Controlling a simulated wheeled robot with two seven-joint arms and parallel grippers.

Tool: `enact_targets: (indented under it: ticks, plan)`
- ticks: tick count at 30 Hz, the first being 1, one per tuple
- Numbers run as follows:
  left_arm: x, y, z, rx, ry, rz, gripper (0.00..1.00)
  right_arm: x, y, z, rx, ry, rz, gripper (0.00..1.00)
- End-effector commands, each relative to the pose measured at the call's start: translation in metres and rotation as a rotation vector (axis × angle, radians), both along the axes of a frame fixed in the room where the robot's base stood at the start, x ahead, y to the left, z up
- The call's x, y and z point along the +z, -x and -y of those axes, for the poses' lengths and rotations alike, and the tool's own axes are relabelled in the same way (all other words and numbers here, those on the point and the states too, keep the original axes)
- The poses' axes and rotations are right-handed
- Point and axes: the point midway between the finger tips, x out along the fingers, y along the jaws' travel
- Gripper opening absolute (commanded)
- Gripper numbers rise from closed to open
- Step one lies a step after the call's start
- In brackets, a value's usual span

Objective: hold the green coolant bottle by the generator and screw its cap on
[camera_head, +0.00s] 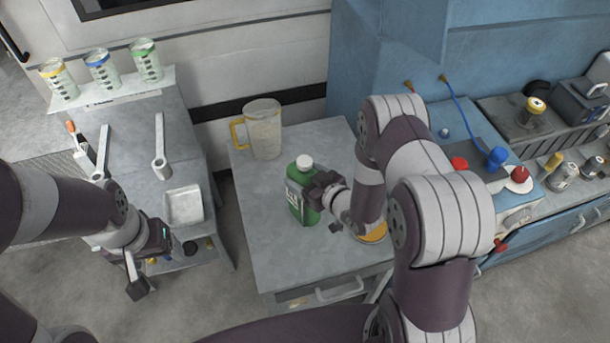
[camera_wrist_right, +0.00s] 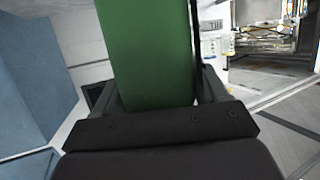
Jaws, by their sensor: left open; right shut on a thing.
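The green coolant bottle (camera_head: 297,205) stands upright on the grey cabinet top (camera_head: 265,255). A white cap (camera_head: 305,162) sits at its top; I cannot tell how tight it is. My right gripper (camera_head: 318,190) is shut on the bottle's body from the right. In the right wrist view the green bottle (camera_wrist_right: 148,50) fills the space between the fingers, and its cap is out of that view. My left gripper (camera_head: 140,265) is open and empty at the lower left, well apart from the bottle, beside the left cabinet.
A clear jug (camera_head: 262,130) with a yellow handle stands behind the bottle. The left bench holds a white tray (camera_head: 184,205), wrenches (camera_head: 160,150) and a rack of beakers (camera_head: 100,72). The blue generator (camera_head: 385,50) is at the right. My right arm hides part of the cabinet top.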

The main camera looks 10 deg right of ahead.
Motion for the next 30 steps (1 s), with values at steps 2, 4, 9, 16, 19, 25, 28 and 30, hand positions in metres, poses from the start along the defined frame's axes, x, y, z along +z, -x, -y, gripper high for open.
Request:
enact_targets:
  ticks: [2, 4, 9, 16, 19, 25, 28, 30]
  plan:
    - [0.000, 0.000, 0.000, 0.000, 0.000, 0.000, 0.75, 0.001, -0.001, 0.000, 0.000, 0.000, 0.003, 0.00]
    - [-0.001, 0.000, 0.000, 0.000, 0.000, 0.000, 0.75, 0.001, -0.001, 0.000, 0.000, 0.000, 0.002, 0.00]
    - [-0.003, 0.000, 0.000, 0.000, 0.000, 0.000, 0.75, -0.003, 0.000, 0.000, 0.000, 0.000, 0.000, 0.86]
    - [-0.003, 0.000, 0.000, 0.000, 0.000, 0.000, 0.75, -0.003, 0.000, 0.000, 0.000, 0.000, 0.000, 0.98]
    - [-0.002, 0.000, 0.000, 0.000, 0.000, 0.000, 0.75, -0.002, 0.000, 0.000, 0.000, 0.000, 0.000, 0.98]
    - [-0.004, 0.000, 0.000, 0.000, 0.000, 0.000, 0.75, 0.006, 0.017, 0.009, -0.003, 0.000, -0.001, 0.98]
    - [-0.007, 0.000, 0.000, 0.000, 0.000, 0.000, 0.75, 0.014, 0.037, 0.019, -0.005, 0.000, -0.001, 0.98]
    - [-0.009, 0.000, 0.000, 0.000, 0.000, 0.000, 0.75, 0.020, 0.052, 0.025, -0.005, 0.000, 0.000, 0.98]
